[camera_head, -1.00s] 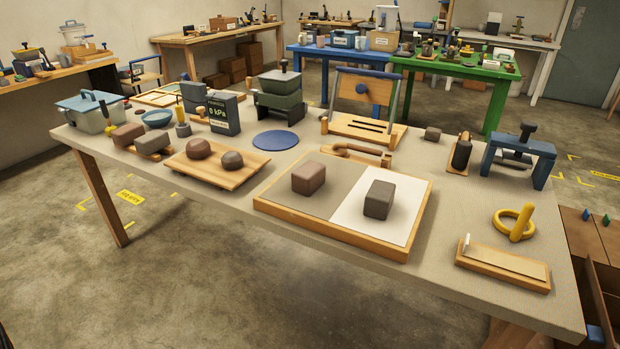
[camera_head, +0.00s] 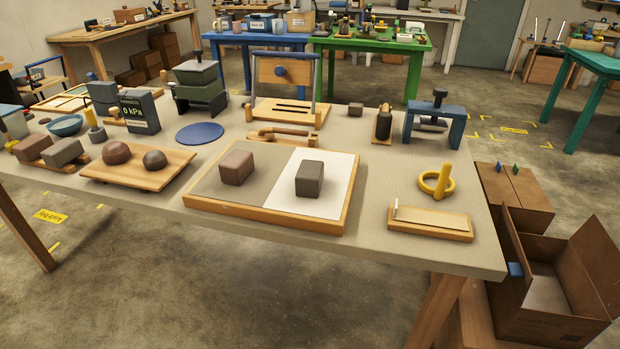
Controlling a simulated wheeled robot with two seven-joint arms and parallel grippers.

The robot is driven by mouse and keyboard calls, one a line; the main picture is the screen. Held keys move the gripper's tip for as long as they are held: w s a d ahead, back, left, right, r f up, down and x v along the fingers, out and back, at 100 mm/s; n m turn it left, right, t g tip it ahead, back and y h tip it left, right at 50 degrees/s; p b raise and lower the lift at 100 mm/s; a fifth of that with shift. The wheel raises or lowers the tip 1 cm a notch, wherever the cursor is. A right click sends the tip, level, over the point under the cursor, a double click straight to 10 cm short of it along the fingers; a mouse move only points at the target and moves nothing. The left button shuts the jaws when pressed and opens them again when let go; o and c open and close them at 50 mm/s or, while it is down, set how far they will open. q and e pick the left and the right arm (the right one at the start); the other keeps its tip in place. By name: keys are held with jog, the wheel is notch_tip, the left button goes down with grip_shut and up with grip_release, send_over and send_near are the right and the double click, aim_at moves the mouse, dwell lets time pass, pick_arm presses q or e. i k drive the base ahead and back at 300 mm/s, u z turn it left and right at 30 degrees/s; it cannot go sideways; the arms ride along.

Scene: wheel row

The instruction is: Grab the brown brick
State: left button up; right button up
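A reddish-brown brick (camera_head: 237,167) sits on the grey-beige left half of a wood-framed board (camera_head: 271,219) in the middle of the table. A darker grey-brown brick (camera_head: 309,179) sits on the white right half of the same board. Another brown brick (camera_head: 33,148) and a grey brick (camera_head: 64,152) lie side by side on a small wooden piece at the table's left. Neither of my grippers shows in the head view.
A wooden tray (camera_head: 122,182) with two round lumps stands left of the board. A yellow ring with a peg (camera_head: 437,182), a wooden holder (camera_head: 430,223) and a blue press (camera_head: 435,121) are at the right. An open cardboard box (camera_head: 550,322) stands beyond the table's right edge.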

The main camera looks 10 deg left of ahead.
aim_at(239, 164)
jog(key=k, duration=0.6)
jog(key=u, duration=0.4)
jog(key=i, duration=1)
jog(key=u, duration=0.8)
